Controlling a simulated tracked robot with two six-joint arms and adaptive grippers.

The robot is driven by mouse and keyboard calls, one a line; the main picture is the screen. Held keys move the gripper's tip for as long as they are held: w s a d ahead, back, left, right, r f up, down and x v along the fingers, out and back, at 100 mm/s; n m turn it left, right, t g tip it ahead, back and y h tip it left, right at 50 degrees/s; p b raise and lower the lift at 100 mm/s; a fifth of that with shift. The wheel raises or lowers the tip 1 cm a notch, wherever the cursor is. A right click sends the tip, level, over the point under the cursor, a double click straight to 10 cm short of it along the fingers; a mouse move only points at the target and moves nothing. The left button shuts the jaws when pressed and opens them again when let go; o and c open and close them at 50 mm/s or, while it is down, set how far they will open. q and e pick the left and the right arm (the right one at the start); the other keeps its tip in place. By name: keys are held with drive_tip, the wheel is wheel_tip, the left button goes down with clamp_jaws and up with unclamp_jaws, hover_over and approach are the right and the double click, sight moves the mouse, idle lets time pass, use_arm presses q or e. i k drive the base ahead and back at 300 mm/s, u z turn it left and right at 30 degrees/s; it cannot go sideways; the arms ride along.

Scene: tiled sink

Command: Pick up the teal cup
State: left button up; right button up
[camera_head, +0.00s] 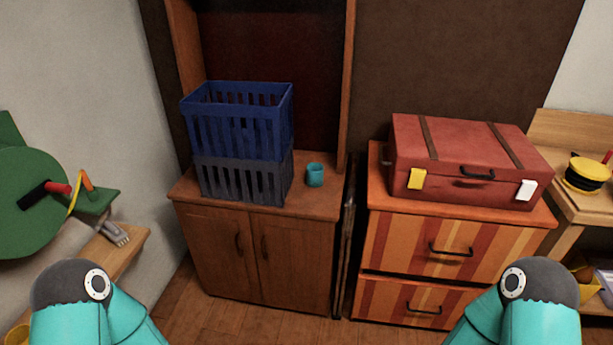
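The teal cup (315,176) stands upright on top of the brown wooden cabinet (325,204), right of the stacked crates and close to the cabinet's right side. Parts of my two teal arms show at the bottom left and bottom right corners. Neither gripper is in view, and nothing in view touches the cup.
A blue crate (237,120) sits on a grey crate (240,180) left of the cup. A red suitcase (460,155) lies on the striped drawer unit (440,245) to the right. Wooden uprights frame the cabinet's back. The cabinet top before the cup is clear.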

sight(315, 170)
drive_tip(key=u, duration=0.25)
drive_tip(key=i, duration=1.1)
